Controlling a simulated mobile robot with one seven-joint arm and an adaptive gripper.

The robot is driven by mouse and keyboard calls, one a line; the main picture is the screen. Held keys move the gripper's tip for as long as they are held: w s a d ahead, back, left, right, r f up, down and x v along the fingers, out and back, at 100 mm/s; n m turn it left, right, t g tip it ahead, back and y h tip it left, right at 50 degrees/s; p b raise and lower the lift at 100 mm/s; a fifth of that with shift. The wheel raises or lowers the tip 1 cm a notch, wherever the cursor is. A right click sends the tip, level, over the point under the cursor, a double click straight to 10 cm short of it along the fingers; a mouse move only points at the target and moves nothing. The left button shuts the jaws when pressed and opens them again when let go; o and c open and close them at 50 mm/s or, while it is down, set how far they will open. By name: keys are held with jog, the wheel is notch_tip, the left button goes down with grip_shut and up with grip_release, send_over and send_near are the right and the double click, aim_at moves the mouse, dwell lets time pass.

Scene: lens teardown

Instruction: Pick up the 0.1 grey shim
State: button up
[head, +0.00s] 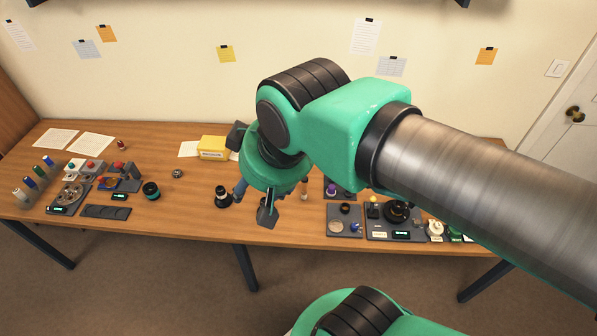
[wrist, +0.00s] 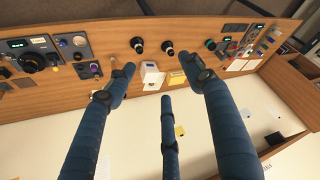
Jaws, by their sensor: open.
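I cannot make out the 0.1 grey shim for certain in either view; the small parts are too tiny to read. Small round parts lie on a grey tray (head: 344,232) right of my gripper in the head view; this tray also shows in the wrist view (wrist: 75,46). My gripper (head: 256,202) is above the middle of the bench, near its front edge, with its fingers spread. In the wrist view my gripper (wrist: 155,66) shows blue fingers wide apart with nothing between them. My arm hides part of the bench behind it.
A larger tray (head: 378,233) with a black round part (head: 396,211) stands to the right. A black cylinder (head: 222,197) stands left of my gripper. A yellow box (head: 213,148) is at the back. Several trays and tools fill the left end. Bare wood (head: 180,205) lies left of centre.

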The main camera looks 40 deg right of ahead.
jog(key=w+d+f+n+g+p, duration=0.15)
jog(key=w+d+f, duration=0.25)
jog(key=w+d, duration=0.55)
jog(key=w+d+f+n+g+p, duration=0.1)
jog(key=w+d+f+g, duration=0.15)
jog(key=w+d, duration=0.7)
jog(key=w+d+f+n, duration=0.1)
jog(key=w+d+f, duration=0.2)
jog(key=d+f, duration=0.3)
jog(key=w+d+f+n+g+p, duration=0.1)
jog(key=w+d+f, duration=0.3)
jog(key=f, duration=0.8)
jog(key=w+d+f+n+p, duration=0.1)
jog(key=w+d+f, duration=0.2)
jog(key=d+f, duration=0.5)
jog(key=shift+w+f+g, duration=0.2)
jog(key=shift+f+g, duration=0.1)
jog(key=shift+f, duration=0.35)
jog(key=shift+d, duration=0.1)
jog(key=shift+f+b, duration=0.4)
jog(key=shift+f, duration=3.9)
